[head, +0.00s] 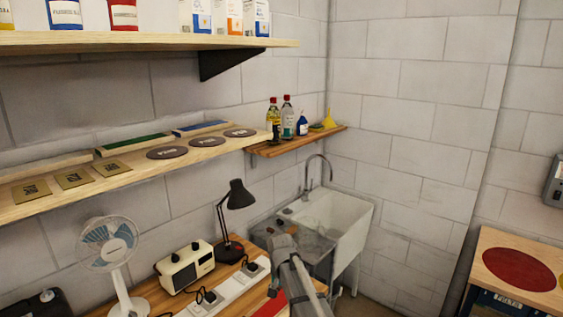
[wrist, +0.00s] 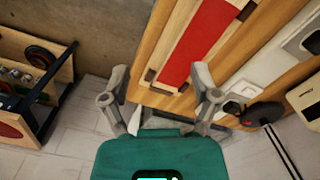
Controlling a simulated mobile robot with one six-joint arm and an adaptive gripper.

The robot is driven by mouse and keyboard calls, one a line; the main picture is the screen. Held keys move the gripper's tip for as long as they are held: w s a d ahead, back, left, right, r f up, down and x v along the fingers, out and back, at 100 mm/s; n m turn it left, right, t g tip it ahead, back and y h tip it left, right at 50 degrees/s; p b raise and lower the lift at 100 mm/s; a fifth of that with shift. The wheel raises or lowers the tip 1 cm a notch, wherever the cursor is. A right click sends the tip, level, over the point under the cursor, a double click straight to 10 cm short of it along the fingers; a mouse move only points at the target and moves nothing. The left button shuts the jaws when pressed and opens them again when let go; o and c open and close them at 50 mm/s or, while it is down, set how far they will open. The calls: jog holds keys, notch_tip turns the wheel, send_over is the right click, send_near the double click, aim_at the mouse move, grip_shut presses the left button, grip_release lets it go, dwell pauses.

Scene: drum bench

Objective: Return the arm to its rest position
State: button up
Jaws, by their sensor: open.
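My gripper (wrist: 160,92) shows in the wrist view with its two grey fingers spread wide apart. Nothing sits between the fingertips. Below the fingers is a teal block with a small lit display; I cannot tell from this view what it is. Beyond the fingers are a wooden bench with a red strip (wrist: 198,45) and the pale tiled floor. In the head view a grey part of my arm rises from the bottom edge, in front of the bench and sink; the fingertips cannot be made out there.
The bench carries a fan (head: 108,243), a radio (head: 186,267), a black lamp (head: 238,196) and a power strip (head: 232,292). A white sink (head: 345,222) stands behind my arm. Shelves hang on the wall. A cabinet with a red disc (head: 518,268) is at right.

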jog(key=s+d+f+n+b, duration=0.1)
jog(key=s+d+f+b, duration=0.1)
jog(key=s+d, duration=0.6)
jog(key=s+d+f+n+b, duration=0.1)
jog(key=s+d+f+b, duration=0.1)
jog(key=s+d, duration=0.6)
jog(key=shift+s+d+f+n, duration=0.3)
jog(key=shift+s+d+f, duration=0.1)
jog(key=shift+s+f, duration=0.35)
jog(key=shift+s+r, duration=0.1)
dwell(0.4)
